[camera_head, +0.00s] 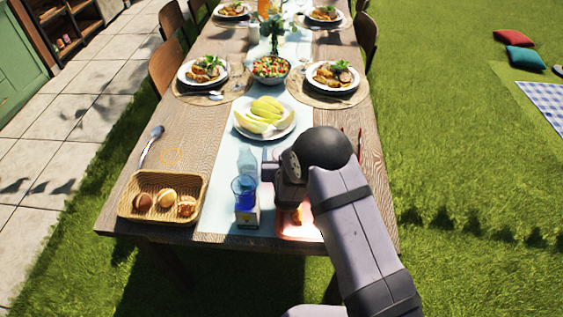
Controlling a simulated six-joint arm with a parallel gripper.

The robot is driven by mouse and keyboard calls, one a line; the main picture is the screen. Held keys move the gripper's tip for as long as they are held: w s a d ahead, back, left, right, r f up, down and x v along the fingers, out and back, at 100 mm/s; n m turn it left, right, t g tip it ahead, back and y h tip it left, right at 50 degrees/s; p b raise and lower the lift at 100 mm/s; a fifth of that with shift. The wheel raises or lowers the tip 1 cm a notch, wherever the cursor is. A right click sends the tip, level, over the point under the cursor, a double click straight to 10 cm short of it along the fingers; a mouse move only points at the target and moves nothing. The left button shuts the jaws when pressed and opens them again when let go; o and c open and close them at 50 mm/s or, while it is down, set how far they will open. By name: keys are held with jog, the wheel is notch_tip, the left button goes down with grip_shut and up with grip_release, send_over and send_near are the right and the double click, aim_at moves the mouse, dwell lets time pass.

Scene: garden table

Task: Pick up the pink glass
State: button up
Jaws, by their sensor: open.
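A fruit plate (290,128), salad bowl (271,78) and filled plates stand farther back. Bare wood (190,125) lies left of the runner.

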jog(key=shift+x, duration=1.45)
jog(key=shift+r, duration=0.1)
jog(key=c, duration=1.2)
jog(key=shift+r, duration=0.1)
jog(key=shift+c, duration=0.2)
notch_tip(320, 180, up, 10)
jog(key=b, duration=0.1)
